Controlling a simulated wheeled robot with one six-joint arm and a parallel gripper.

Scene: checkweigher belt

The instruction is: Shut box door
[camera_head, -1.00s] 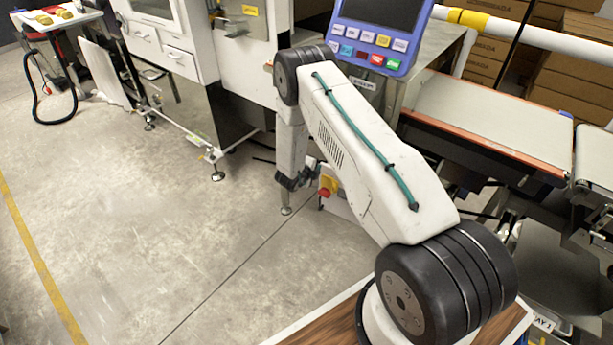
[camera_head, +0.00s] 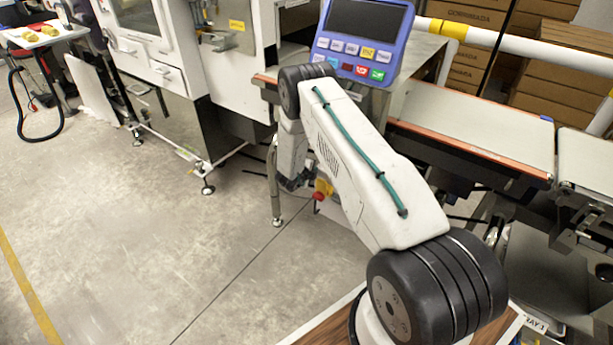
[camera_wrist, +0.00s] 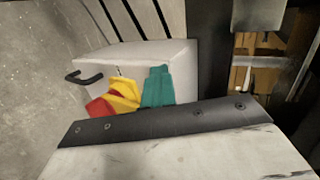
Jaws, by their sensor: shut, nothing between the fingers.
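A pale box (camera_wrist: 150,58) stands near the floor in the wrist view, with a black handle (camera_wrist: 84,78) at its left. Red and yellow parts (camera_wrist: 118,98) and a teal part (camera_wrist: 158,86) show in front of it. In the head view, the red and yellow parts (camera_head: 321,189) show just right of my gripper, with most of the box hidden behind my arm. My gripper (camera_head: 292,183) is a small dark shape at the end of my arm, pointing down, shut and empty. I cannot tell how far the box door is open, or whether my gripper touches it.
A white machine (camera_head: 150,75) on legs stands at the left rear. A blue control panel (camera_head: 362,42) and a conveyor belt (camera_head: 480,125) lie behind and right of my arm. Cardboard boxes (camera_head: 555,65) are stacked behind. The floor (camera_head: 130,240) at the left is open.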

